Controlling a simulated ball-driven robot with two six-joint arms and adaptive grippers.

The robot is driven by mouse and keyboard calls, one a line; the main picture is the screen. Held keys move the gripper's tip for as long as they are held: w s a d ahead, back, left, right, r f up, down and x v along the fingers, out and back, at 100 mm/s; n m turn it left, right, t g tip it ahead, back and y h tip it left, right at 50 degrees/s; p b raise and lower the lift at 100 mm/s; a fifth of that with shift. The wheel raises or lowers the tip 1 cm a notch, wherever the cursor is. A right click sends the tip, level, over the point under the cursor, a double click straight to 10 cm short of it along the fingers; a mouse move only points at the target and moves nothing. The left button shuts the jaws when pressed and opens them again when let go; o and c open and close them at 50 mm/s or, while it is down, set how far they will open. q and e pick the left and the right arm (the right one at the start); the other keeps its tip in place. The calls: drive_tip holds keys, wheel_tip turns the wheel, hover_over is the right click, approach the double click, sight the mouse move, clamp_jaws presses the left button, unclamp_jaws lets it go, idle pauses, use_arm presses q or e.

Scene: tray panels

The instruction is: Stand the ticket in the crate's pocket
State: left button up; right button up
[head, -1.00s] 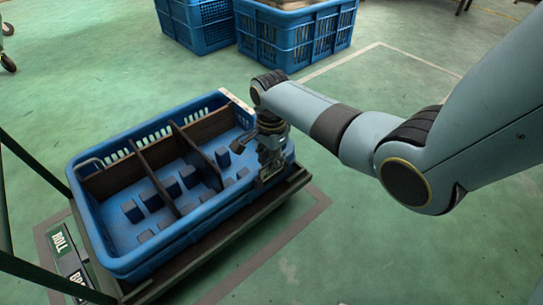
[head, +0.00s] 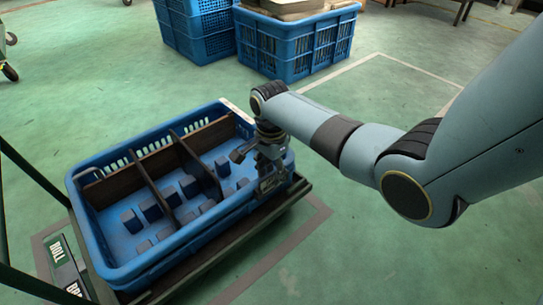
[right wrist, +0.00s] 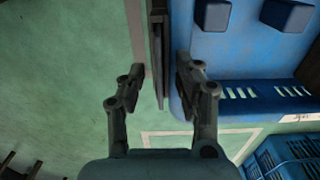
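The blue crate (head: 95,225) sits on a dark cart deck (head: 300,189), with dark dividers and several blue blocks inside. A narrow white strip (head: 237,111) lies on its rim at the far corner and also shows in the right wrist view (right wrist: 300,117); I cannot tell whether it is the ticket or a label. My right gripper (head: 268,183) points down at the crate's right end. In the right wrist view it (right wrist: 159,70) is open, its right finger close over the crate's wall, with nothing seen held. I cannot make out the pocket. My left gripper is out of view.
Blue baskets (head: 300,50) stand on the floor behind, the right one loaded. Dark cart posts (head: 30,172) rise at the left. The green floor (head: 390,260) to the right of the cart is clear.

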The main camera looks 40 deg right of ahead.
wheel_tip(320, 180, up, 11)
drive_tip(key=shift+r, duration=0.15)
idle(0.8)
